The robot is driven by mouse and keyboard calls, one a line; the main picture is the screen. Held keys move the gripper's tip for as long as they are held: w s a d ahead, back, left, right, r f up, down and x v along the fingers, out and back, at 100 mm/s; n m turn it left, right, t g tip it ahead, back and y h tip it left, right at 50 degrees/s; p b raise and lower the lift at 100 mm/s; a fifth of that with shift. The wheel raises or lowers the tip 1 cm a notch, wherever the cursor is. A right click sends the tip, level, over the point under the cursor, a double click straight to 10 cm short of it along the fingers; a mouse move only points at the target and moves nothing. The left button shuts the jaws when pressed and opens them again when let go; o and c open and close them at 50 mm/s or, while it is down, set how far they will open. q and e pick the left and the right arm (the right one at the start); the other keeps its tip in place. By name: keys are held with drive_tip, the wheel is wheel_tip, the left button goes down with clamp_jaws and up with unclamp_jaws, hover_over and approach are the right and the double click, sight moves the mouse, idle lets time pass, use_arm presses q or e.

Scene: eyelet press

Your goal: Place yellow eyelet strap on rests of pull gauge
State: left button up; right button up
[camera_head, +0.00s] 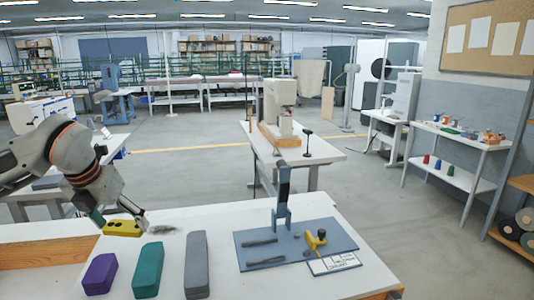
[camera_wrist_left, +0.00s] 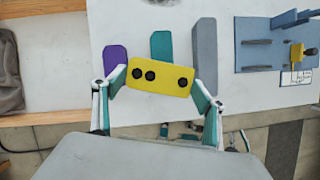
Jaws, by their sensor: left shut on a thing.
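The yellow eyelet strap (camera_head: 121,229) hangs over the left part of the white table. In the left wrist view the strap (camera_wrist_left: 166,87) shows three dark eyelets, two at its left and one at its right. My left gripper (camera_head: 120,221) is shut on it, with a finger at each short end. The pull gauge (camera_head: 342,236) stands to the right, apart from the strap. It has a blue base, a blue upright and a yellow part with a dark knob. Two dark bars (camera_head: 262,243), which look like the rests, lie on its left side. My right gripper is not in view.
A white label card (camera_head: 334,263) lies at the gauge's front. The table's right front part is clear.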

use_arm(q)
drive_tip(key=f+m, duration=0.1)
drive_tip(key=d+f+m+h, duration=0.1)
drive_tip(key=m, duration=0.1)
drive_tip(key=shift+s+d+f, duration=0.15)
drive_tip(key=shift+s+f, duration=0.05)
drive_tip(key=shift+f, duration=0.1)
drive_tip(key=s+d+f+m+g, duration=0.3)
drive_tip(key=s+m, duration=0.1)
drive_tip(key=m, duration=0.5)
drive_tip(key=s+d+f+m+g, duration=0.2)
drive_tip(key=s+f+m+g, duration=0.1)
drive_tip(key=m, duration=0.7)
drive_tip(key=s+d+f+m+g, duration=0.3)
drive_tip(key=s+m, duration=0.2)
drive_tip(key=m, duration=0.5)
drive_tip(key=shift+s+d+f, duration=0.2)
drive_tip(key=shift+d+f, duration=0.1)
drive_tip(key=m, duration=0.1)
drive_tip(key=s+m, duration=0.1)
drive_tip(key=m+y, duration=0.1)
drive_tip(key=shift+s+d+f+m, duration=0.25)
drive_tip(key=shift+f+m, duration=0.05)
drive_tip(key=shift+f, duration=0.1)
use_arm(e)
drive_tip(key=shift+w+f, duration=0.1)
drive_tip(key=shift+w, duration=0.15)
